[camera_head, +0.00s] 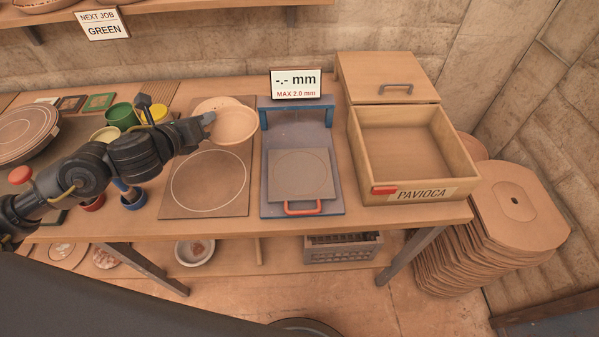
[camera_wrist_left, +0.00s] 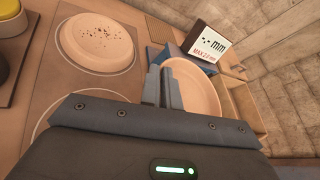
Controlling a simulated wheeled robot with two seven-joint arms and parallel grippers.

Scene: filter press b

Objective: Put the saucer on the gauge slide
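A pale terracotta saucer (camera_head: 234,125) is held at its left rim between the fingertips of my left gripper (camera_head: 207,120), raised above the back of the bench. In the left wrist view the saucer (camera_wrist_left: 197,90) sits just right of the closed fingers (camera_wrist_left: 161,87). A second saucer (camera_wrist_left: 97,43), with dark specks, lies on the board behind; in the head view it is partly hidden. The gauge slide (camera_head: 300,182) is a grey plate with a ring outline and red handle, empty, to the right of the held saucer. My right gripper is not in view.
The blue gauge frame (camera_head: 325,112) stands over the slide's back, under a "-.- mm, MAX 2.0 mm" display (camera_head: 296,83). A wooden PAVIOCA box (camera_head: 465,180) is on the right. A board with a white circle (camera_head: 210,206) is clear in front. Coloured cups (camera_head: 121,115) stand left.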

